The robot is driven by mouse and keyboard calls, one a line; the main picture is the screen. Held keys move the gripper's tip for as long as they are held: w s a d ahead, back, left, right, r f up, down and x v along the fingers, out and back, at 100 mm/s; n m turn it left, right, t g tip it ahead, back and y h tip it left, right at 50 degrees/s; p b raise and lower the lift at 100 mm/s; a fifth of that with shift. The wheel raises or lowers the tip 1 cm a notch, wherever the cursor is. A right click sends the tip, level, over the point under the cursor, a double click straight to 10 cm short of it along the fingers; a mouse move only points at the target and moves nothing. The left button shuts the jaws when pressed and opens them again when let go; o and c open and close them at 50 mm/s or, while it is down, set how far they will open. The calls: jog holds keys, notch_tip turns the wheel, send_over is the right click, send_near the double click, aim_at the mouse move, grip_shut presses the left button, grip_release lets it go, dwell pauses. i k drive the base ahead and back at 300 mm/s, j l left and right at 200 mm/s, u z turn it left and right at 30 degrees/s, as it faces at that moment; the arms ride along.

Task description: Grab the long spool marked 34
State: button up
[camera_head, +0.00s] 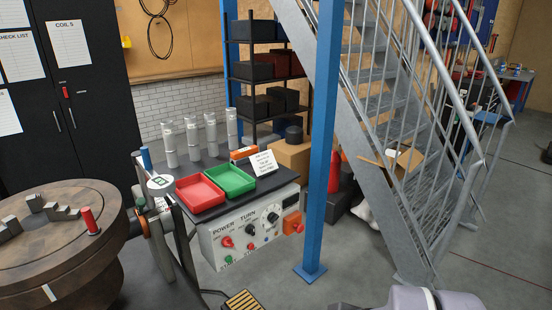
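Several tall silver cylinders stand upright in a slanting row at the back of a dark-topped bench (213,153). They look like the long spools: a leftmost spool (169,147), a second spool (193,140), a third spool (211,134) and a rightmost spool (231,128). Each has small dark marks near its top, too small to read, so I cannot tell which is 34. My gripper is not clearly in view. Only a pale grey-violet part of my arm shows at the bottom right edge, well apart from the bench.
A red tray (200,191) and a green tray (230,179) lie in front of the spools, near a white note card (264,163). A control panel (250,232) fronts the bench. A round wooden-topped machine (60,245) stands left. A blue post (322,150) and metal stairs (385,160) stand right.

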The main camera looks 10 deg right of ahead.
aim_at(191, 122)
jog(key=i+l+u, duration=0.4)
jog(key=l, duration=0.2)
jog(key=i+l+u, duration=0.2)
jog(key=l+u, duration=0.2)
jog(key=l, duration=0.25)
jog(key=i+l+u, duration=0.2)
jog(key=l, duration=0.2)
jog(key=k, duration=0.1)
